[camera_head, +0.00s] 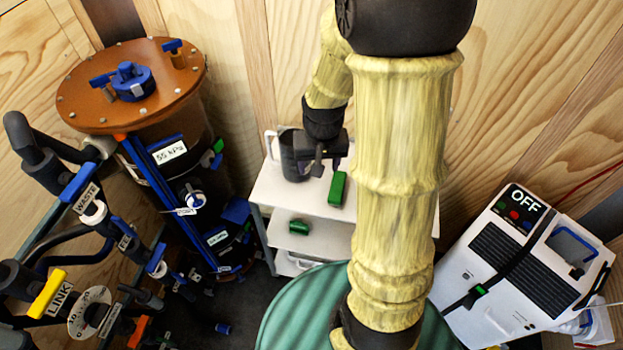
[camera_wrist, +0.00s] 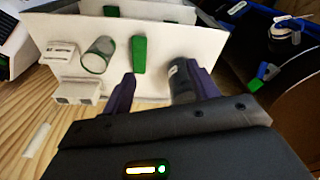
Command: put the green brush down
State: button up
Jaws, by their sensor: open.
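The green brush (camera_head: 338,189), a long green block, lies on the white top shelf of a small cart (camera_head: 270,190). In the wrist view the brush (camera_wrist: 139,54) shows beyond the fingertips, nearer the left finger. My gripper (camera_head: 327,167) is open above the cart top, close to the brush's far end. I cannot tell whether a finger touches the brush.
A dark cup (camera_head: 293,157) stands on the cart, left of my gripper. A clear cylinder (camera_wrist: 98,55) lies or stands near the brush. A second green piece (camera_head: 299,227) is on the lower shelf. A wooden wall is behind; a white machine (camera_head: 525,265) stands right.

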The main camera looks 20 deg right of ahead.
jog(key=s+a+r+n+t, duration=0.1)
jog(key=s+a+r+n, duration=0.1)
jog(key=s, duration=0.4)
jog(key=a+r, duration=0.1)
jog(key=a, duration=0.1)
jog(key=shift+s+a+r+n, duration=0.35)
jog(key=shift+a+n, duration=0.05)
jog(key=shift+o, duration=0.4)
jog(key=w+d+f+m+g+p, duration=0.1)
jog(key=w+d+f+m, duration=0.2)
jog(key=w+d, duration=0.3)
jog(key=w+d+f+m+g+p, duration=0.1)
jog(key=w+d+f+m+p, duration=0.1)
jog(key=w+d, duration=0.4)
notch_tip(320, 180, down, 3)
jog(key=shift+w+d+r+m+g, duration=0.2)
jog(key=shift+w+d+m+g, duration=0.1)
jog(key=shift+d+m, duration=0.65)
jog(key=shift+f, duration=0.1)
